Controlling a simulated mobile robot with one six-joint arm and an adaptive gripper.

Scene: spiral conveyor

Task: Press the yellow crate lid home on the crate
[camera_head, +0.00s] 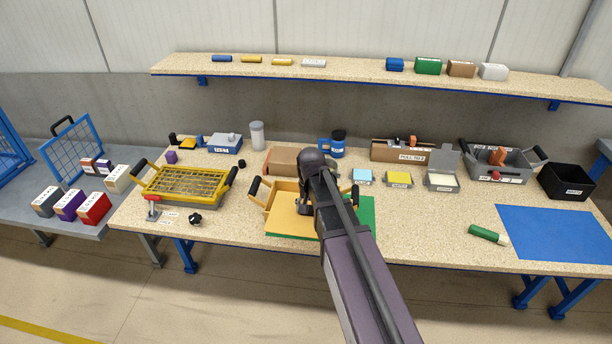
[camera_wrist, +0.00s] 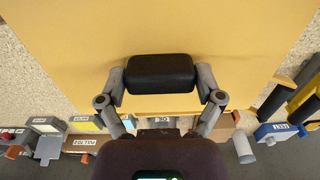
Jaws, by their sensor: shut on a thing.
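The yellow crate lid (camera_head: 284,218) is a flat orange-yellow panel in the middle of the bench. In the wrist view the lid (camera_wrist: 160,28) fills most of the upper picture. The yellow crate (camera_head: 258,203) shows at the lid's left edge, with a black handle at each side. The lid and my arm hide most of the crate. I cannot tell whether the lid touches its rim.
A green mat (camera_head: 366,222) shows beside the lid. A yellow mesh-topped crate (camera_head: 150,187) stands left.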

